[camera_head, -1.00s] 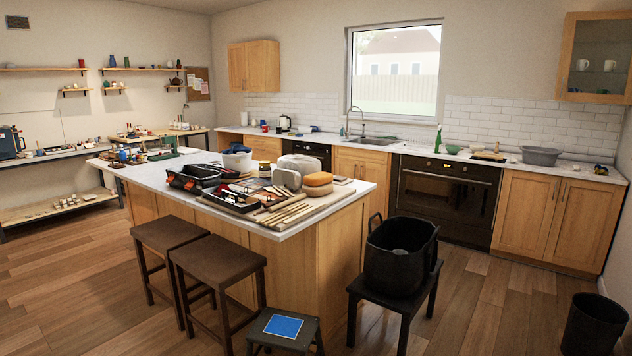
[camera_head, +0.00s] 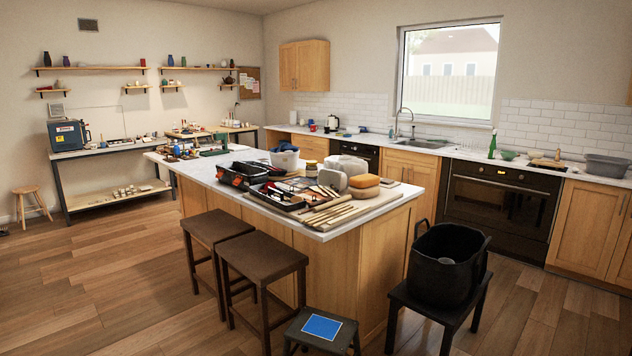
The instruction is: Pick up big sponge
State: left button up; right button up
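A big rounded sponge (camera_head: 364,182), orange-tan on top with a darker lower part, lies near the right end of the kitchen island (camera_head: 393,203). Grey-white rounded blocks (camera_head: 347,166) sit just behind and to the left of it. Wooden sticks (camera_head: 330,217) lie in front of it. Neither of my grippers shows in the head view, and the sponge stands free of any gripper.
A tool tray (camera_head: 286,203), an open tool bag (camera_head: 243,175) and a white bucket (camera_head: 285,159) crowd the island top. Two brown stools (camera_head: 262,258), a low step stool (camera_head: 322,327) and a black bucket (camera_head: 447,265) on a dark stand are in front.

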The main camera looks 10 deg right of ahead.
aim_at(369, 180)
jog(key=i+l+u, duration=0.45)
jog(key=u, duration=0.2)
jog(key=i+l+u, duration=0.15)
jog(key=l+u, duration=0.2)
